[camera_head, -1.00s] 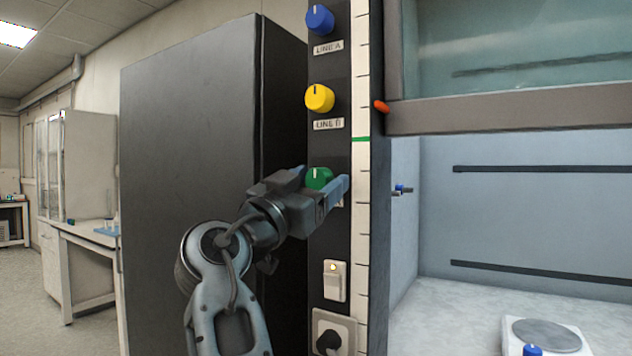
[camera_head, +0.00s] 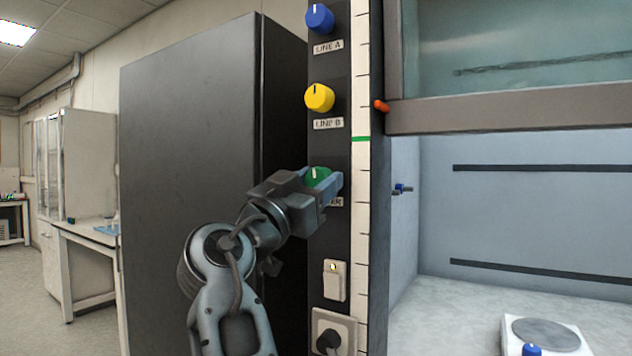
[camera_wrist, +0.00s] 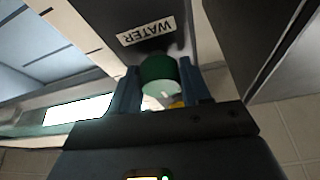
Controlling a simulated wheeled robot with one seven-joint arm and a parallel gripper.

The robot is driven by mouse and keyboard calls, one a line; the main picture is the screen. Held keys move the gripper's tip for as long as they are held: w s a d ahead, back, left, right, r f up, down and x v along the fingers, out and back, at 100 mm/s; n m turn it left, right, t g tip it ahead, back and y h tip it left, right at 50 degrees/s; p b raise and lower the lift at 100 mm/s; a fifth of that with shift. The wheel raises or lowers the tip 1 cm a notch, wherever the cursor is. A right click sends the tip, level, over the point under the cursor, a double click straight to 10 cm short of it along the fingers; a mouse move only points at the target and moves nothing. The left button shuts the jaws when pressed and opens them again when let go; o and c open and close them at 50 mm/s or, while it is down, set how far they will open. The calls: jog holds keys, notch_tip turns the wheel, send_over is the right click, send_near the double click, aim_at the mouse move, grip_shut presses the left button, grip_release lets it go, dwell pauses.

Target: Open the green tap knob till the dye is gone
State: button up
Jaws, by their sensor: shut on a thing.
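The green tap knob (camera_head: 318,177) is the lowest of three round knobs on the dark upright panel (camera_head: 335,235). Its white pointer mark points about straight up. My gripper (camera_head: 322,182) is shut on the knob from the front, with a finger on either side. In the wrist view the green knob (camera_wrist: 158,70) sits between the two blue fingers (camera_wrist: 160,88), below a label reading WATER (camera_wrist: 146,31). That label is mostly covered in the head view. No dye can be seen in either view.
A yellow knob (camera_head: 319,98) marked LINE B and a blue knob (camera_head: 320,19) marked LINE A are above on the panel. A lit switch (camera_head: 334,280) and a socket with a plug (camera_head: 329,340) are below. A fume hood with a raised sash (camera_head: 510,108) stands at right, a dark cabinet (camera_head: 190,190) at left.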

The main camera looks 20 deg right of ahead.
jog(key=n+p, duration=0.1)
jog(key=n, duration=0.1)
jog(key=n+t+y, duration=0.1)
jog(key=n+t+p, duration=0.1)
jog(key=n, duration=0.1)
jog(key=shift+r+n+y+p, duration=0.25)
jog(key=shift+n+y+p, duration=0.05)
jog(key=n+t+y+p, duration=0.1)
jog(key=n+p, duration=0.1)
jog(key=n, duration=0.1)
jog(key=n+t+y+p, duration=0.1)
jog(key=n+p, duration=0.2)
jog(key=shift+s+r+n+y+p, duration=0.1)
jog(key=shift+r+n+y+p, duration=0.05)
jog(key=shift+n+y+p, duration=0.2)
jog(key=n+y+p, duration=0.2)
jog(key=n+p, duration=0.2)
jog(key=p, duration=0.1)
jog(key=shift+d+t, duration=0.1)
jog(key=shift+t, duration=0.2)
jog(key=n+p, duration=0.1)
jog(key=n+y+p, duration=0.1)
jog(key=n+p, duration=0.1)
jog(key=n, duration=0.1)
jog(key=shift+f+y, duration=0.25)
jog(key=shift+y, duration=0.1)
jog(key=shift+f+n, duration=0.1)
jog(key=shift+n, duration=0.15)
jog(key=o, duration=1)
